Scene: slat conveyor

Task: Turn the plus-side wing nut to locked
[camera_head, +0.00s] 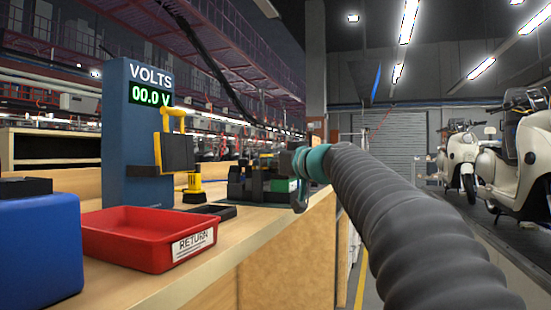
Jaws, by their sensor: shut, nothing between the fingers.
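My arm, in a grey ribbed sleeve, reaches from the lower right toward the bench. My gripper (299,196) is at its far end, by a teal ring, near the bench's right edge. It is shut and looks empty. A cluster of dark and green blocks (262,182) stands on the bench just left of it and is partly hidden by my wrist. I cannot make out the plus-side wing nut or its position; it is too small or hidden.
A blue post with a VOLTS display (150,95) reading 00.0 V stands on the wooden bench (225,246). A red RETURN tray (130,245), a blue box (35,245) and a yellow-and-black tool (194,187) are also there. White scooters (515,165) stand at right.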

